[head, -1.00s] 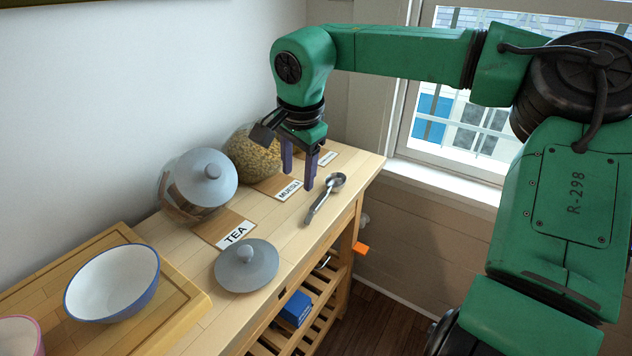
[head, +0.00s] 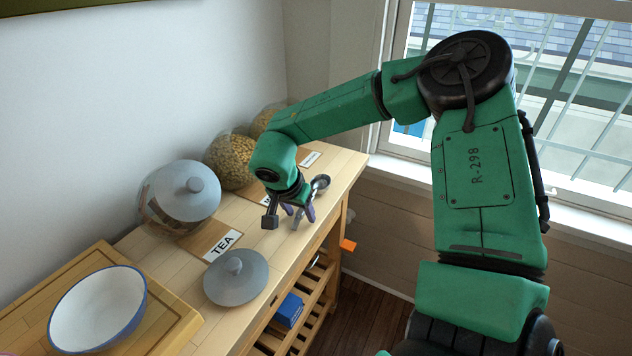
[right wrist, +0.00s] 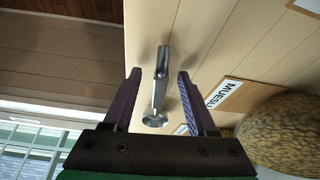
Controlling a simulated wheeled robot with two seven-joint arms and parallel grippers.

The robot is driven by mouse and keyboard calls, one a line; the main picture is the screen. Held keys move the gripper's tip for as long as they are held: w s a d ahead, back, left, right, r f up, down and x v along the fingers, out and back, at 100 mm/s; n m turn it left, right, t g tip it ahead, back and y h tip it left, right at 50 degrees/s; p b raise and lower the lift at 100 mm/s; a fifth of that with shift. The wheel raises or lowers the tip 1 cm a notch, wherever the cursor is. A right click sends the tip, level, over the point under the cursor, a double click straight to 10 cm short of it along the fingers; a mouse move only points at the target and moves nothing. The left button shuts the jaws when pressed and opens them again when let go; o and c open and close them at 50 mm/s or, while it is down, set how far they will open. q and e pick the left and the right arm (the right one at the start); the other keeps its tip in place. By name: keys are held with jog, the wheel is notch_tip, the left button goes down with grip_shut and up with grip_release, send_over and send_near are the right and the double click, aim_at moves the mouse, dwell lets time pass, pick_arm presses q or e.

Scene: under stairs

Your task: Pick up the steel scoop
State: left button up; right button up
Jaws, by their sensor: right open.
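The steel scoop (head: 321,182) lies on the wooden worktop near its front edge, partly hidden by my right gripper in the head view. My right gripper (head: 299,212) points down at it, with its purple fingers open. In the right wrist view the scoop (right wrist: 160,88) shows between the two spread fingers of the right gripper (right wrist: 158,74). Its handle reaches past the fingertips and its round bowl is nearer the palm. I see a gap on both sides, and nothing is gripped. My left gripper is out of view.
Behind the gripper stand a muesli jar (head: 229,161) and a lidded tea jar (head: 182,197). A loose grey lid (head: 236,278) lies on the worktop to the left. A bowl (head: 98,308) sits on a board at the far left. A window (head: 590,120) is at right.

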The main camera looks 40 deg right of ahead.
grip_shut()
jog(key=shift+r, duration=0.2)
notch_tip(320, 180, up, 20)
jog(key=b, duration=0.1)
